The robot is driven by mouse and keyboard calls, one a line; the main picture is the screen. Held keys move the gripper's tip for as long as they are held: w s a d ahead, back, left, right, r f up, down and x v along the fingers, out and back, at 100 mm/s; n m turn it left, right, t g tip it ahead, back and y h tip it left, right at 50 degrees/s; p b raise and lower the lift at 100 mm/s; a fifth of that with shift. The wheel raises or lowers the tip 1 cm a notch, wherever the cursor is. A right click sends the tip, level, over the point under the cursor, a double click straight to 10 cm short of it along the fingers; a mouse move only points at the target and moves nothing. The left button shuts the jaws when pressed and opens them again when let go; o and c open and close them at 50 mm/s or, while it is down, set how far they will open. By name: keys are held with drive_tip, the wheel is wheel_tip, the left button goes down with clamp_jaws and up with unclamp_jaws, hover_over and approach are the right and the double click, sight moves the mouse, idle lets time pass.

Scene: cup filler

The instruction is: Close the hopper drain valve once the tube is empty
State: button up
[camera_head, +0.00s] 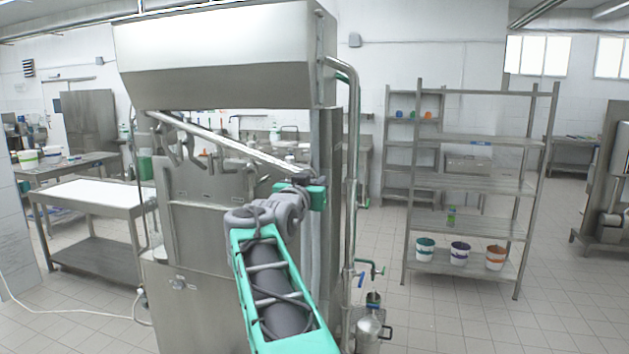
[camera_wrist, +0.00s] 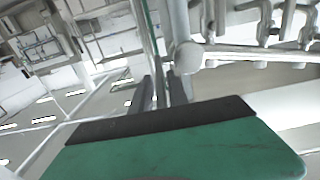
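The filler's steel hopper (camera_head: 220,50) stands high in front of me. A bent steel tube (camera_head: 352,170) leaves its right side and runs down; I cannot see inside it. Low on the right is a valve fitting (camera_head: 371,266) with green and blue parts. It is too small to tell its handle position. A steel pot (camera_head: 368,330) stands below it. My arm reaches toward the machine's right side, and its wrist hides the fingertips in the head view. In the wrist view my gripper (camera_wrist: 162,92) shows two dark fingers apart, with a pole visible between them and no grip apparent.
A steel shelf rack (camera_head: 470,142) with several tubs stands to the right. A steel table (camera_head: 85,195) stands at the left. A row of nozzles and pipes (camera_wrist: 255,50) fills the upper right of the wrist view.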

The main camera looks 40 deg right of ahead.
drive_tip(key=shift+c, duration=0.2)
clamp_jaws()
idle(1.1)
